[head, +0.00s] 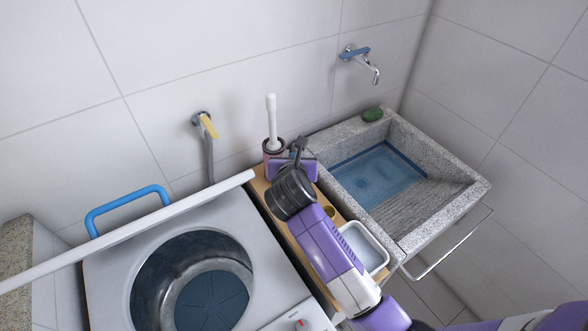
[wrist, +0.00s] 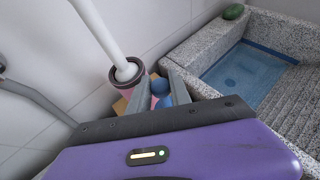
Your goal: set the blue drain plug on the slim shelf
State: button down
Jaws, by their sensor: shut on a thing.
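The slim shelf (head: 269,201) is the narrow wooden strip between the washing machine and the stone sink. My gripper (head: 298,146) is above its far end, beside the brush holder. In the wrist view my gripper (wrist: 163,82) is shut on a small blue thing, which I take for the blue drain plug (wrist: 161,88). The fingers hide part of it, and in the head view I cannot make it out. A second patch of blue and some pink show just below it; I cannot tell what they belong to.
A white brush (head: 271,118) stands in a pinkish holder (head: 272,148) at the shelf's far end.

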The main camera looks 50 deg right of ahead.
jog(key=shift+f, duration=2.65)
jog(key=c, duration=1.2)
grip_release()
jog(key=shift+f, duration=0.15)
